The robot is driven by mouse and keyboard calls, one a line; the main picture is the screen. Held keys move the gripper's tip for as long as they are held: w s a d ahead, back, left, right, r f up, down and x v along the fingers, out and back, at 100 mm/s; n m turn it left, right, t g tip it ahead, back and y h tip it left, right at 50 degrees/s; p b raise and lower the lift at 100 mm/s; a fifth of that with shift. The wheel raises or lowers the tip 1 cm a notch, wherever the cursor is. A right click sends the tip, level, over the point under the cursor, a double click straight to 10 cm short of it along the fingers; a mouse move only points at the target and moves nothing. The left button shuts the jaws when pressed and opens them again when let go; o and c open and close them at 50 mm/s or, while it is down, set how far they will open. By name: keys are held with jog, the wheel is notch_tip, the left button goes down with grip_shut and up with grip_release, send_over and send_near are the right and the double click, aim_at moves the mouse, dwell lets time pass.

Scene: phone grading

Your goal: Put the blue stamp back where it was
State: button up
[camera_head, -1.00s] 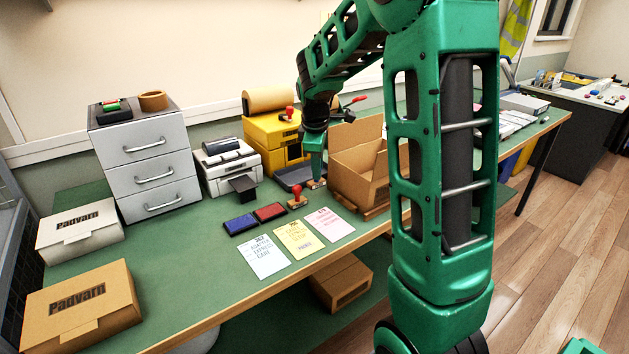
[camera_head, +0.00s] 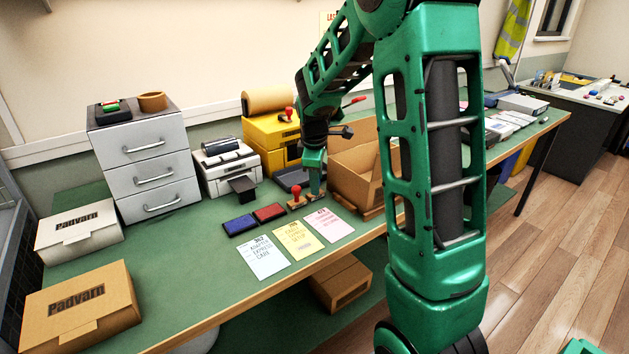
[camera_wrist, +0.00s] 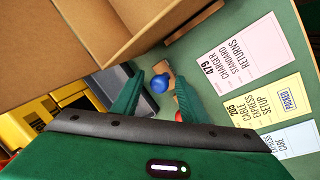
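The blue stamp (camera_wrist: 161,84) has a round blue knob and a wooden base. In the wrist view it stands on the green table between my gripper's (camera_wrist: 158,80) two green fingers, with gaps visible on both sides of the knob. My gripper is open around it. In the head view my gripper (camera_head: 314,188) is low over the table, between the red stamp and the open carton, and mostly hides the blue stamp. The red stamp (camera_head: 296,196) stands just left of it. The blue ink pad (camera_head: 238,225) and red ink pad (camera_head: 270,212) lie further left.
The open cardboard carton (camera_head: 352,178) stands close on the right. Three paper slips (camera_head: 295,240) lie in front. A dark tray (camera_wrist: 112,92) is behind my fingers. A printer (camera_head: 230,170) and drawers (camera_head: 145,165) stand left.

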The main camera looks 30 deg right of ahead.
jog(key=v, duration=1.2)
jog(key=s+a+f+m+g+y, duration=0.1)
jog(key=s+f+m, duration=0.2)
jog(key=s+m, duration=0.5)
jog(key=s+a+f+m+g+y, duration=0.1)
jog(key=s+f+m, duration=0.2)
jog(key=s, duration=2.2)
jog(key=m, duration=0.4)
jog(key=shift+a+f+m+g, duration=0.2)
jog(key=shift+a+m+g, duration=0.1)
jog(key=shift+a+m, duration=0.1)
jog(key=shift+s, duration=0.1)
